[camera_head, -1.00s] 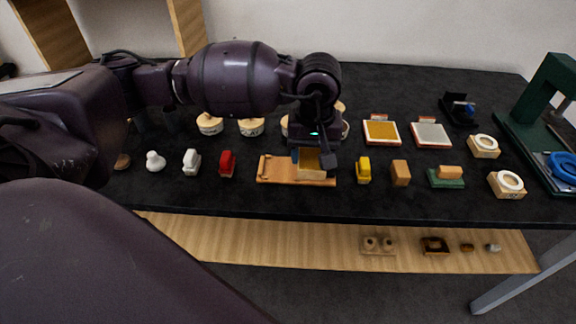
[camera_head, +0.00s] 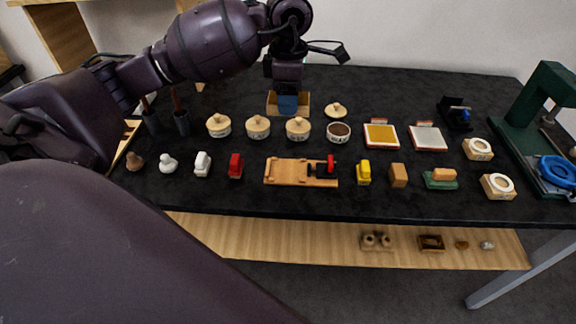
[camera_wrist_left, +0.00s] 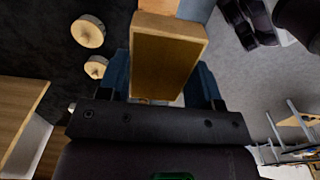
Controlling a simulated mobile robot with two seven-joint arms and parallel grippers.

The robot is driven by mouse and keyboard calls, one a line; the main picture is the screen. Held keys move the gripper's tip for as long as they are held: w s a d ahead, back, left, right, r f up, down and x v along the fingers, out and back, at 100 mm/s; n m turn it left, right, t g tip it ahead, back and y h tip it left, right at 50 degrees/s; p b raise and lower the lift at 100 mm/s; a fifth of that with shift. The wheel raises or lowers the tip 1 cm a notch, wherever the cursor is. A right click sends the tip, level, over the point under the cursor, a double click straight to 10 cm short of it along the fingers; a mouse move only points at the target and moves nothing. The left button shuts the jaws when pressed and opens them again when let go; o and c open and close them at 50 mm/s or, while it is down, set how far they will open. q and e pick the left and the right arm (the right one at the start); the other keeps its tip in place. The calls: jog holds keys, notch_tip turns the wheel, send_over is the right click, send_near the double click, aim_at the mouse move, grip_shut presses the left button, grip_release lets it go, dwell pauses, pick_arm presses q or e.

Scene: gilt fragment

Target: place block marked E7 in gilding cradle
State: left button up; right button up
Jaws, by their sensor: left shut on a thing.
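My left gripper (camera_head: 288,97) is shut on a tan wooden block (camera_wrist_left: 168,55), held between its blue fingers. The same block shows in the head view (camera_head: 273,101), behind the row of lidded pots, apparently raised above the table. I can read no mark on it. A long wooden board (camera_head: 287,172) with a black and red clamp (camera_head: 323,169) at its right end lies near the front edge. It may be the gilding cradle; the clamp end holds no block. The gripper is behind it and apart from it. My right gripper is not in view.
Lidded pots (camera_head: 258,127) stand in a row behind the board. A red piece (camera_head: 236,165) is left of it, a yellow piece (camera_head: 363,172) and a brown block (camera_head: 398,175) right. A green press (camera_head: 540,115) stands at far right. The back of the table is mostly clear.

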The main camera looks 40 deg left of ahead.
aim_at(289, 171)
pick_arm(q)
notch_tip(289, 171, down, 19)
jog(key=shift+f+b, duration=0.2)
jog(key=shift+b, duration=0.15)
jog(key=shift+f, duration=0.15)
dwell(0.4)
jog(key=o, duration=0.9)
notch_tip(289, 171, up, 12)
jog(key=shift+r, duration=0.2)
